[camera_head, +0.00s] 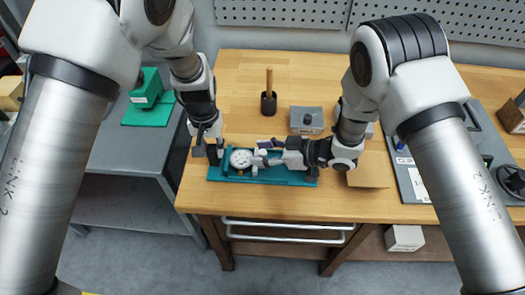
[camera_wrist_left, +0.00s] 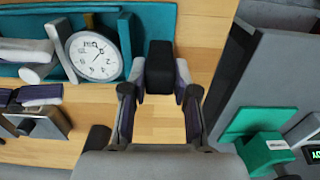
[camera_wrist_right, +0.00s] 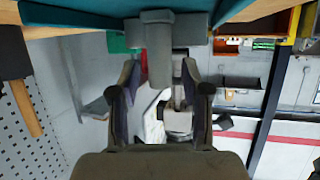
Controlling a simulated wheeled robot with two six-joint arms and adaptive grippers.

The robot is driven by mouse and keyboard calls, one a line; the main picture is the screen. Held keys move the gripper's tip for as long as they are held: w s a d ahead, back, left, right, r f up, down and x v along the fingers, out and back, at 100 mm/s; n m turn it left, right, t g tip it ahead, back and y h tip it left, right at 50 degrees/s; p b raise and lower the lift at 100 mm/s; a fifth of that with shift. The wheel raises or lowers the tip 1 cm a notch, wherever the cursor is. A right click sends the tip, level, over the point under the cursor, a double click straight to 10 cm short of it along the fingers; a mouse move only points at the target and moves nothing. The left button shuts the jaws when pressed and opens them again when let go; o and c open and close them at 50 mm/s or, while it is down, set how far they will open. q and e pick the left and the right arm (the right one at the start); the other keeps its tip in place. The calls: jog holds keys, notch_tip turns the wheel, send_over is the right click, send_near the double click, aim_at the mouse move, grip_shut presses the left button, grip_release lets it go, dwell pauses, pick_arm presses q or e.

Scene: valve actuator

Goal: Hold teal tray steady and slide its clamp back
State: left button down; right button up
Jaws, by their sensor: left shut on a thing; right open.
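The teal tray (camera_head: 290,179) lies on the wooden bench with a round white dial gauge (camera_head: 241,158) near its left end. The gauge also shows in the left wrist view (camera_wrist_left: 95,56). My left gripper (camera_head: 210,152) is shut on a black block (camera_wrist_left: 160,62) at the tray's left end. My right gripper (camera_head: 268,158) is open over the tray, just right of the gauge. In the right wrist view, a grey T-shaped piece (camera_wrist_right: 158,45), which looks like the clamp, reaches between its spread fingers; I cannot tell whether they touch. My right wrist hides part of the tray.
A green device (camera_head: 147,90) is on the grey side table.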

grip_shut()
pick_arm(q)
jog(key=shift+d, duration=0.1)
pick_arm(e)
jog(key=shift+d, duration=2.65)
jog(key=shift+a, duration=0.1)
grip_release()
notch_tip(320, 180, up, 10)
